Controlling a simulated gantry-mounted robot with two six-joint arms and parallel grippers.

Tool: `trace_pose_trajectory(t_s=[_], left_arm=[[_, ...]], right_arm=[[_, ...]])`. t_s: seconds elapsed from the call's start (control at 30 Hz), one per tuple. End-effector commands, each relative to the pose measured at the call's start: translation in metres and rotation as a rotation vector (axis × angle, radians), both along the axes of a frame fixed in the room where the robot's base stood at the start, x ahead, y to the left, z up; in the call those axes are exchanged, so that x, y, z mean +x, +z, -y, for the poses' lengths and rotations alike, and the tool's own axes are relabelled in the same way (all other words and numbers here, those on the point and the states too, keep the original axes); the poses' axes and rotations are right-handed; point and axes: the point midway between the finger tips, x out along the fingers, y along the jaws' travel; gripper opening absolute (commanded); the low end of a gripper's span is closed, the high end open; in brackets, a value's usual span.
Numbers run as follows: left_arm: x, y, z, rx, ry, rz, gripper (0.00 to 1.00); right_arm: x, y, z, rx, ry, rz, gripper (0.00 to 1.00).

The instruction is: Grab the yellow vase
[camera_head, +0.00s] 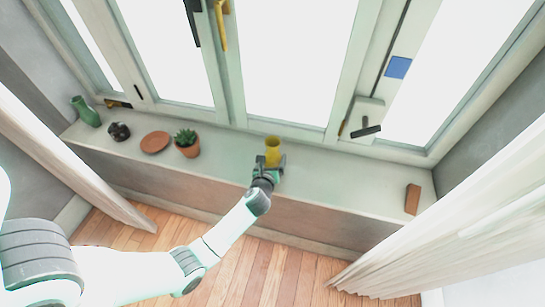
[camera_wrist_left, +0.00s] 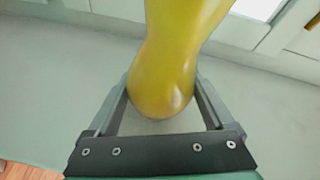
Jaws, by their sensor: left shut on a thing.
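The yellow vase (camera_head: 272,148) stands upright on the window sill, near its middle. My left gripper (camera_head: 270,161) is at the vase, reaching in from the front of the sill. In the left wrist view the yellow vase (camera_wrist_left: 168,75) sits between the two fingers of my left gripper (camera_wrist_left: 160,100), which are shut on its rounded lower part. The vase's top is cut off in the wrist view. My right gripper is not in view.
The sill (camera_head: 330,182) also holds a green vase (camera_head: 86,111), a dark round object (camera_head: 119,131), a terracotta dish (camera_head: 155,142), a potted succulent (camera_head: 187,144) and a brown block (camera_head: 412,199). Windows rise close behind.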

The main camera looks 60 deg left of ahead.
Motion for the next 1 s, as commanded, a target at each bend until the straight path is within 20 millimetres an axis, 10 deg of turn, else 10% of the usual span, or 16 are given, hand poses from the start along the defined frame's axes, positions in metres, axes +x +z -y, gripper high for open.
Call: trace_pose_trajectory(t_s=[0.13, 0.67, 1.0], left_arm=[[0.0, 0.001, 0.0, 0.002, 0.0, 0.001, 0.09], [0.0, 0.039, 0.0, 0.002, 0.0, 0.003, 0.09], [-0.051, 0.116, 0.071, 0.0, -0.009, -0.004, 0.09]], right_arm=[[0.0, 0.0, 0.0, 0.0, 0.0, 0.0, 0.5], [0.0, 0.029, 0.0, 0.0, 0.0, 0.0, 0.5], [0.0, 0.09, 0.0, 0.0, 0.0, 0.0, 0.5]])
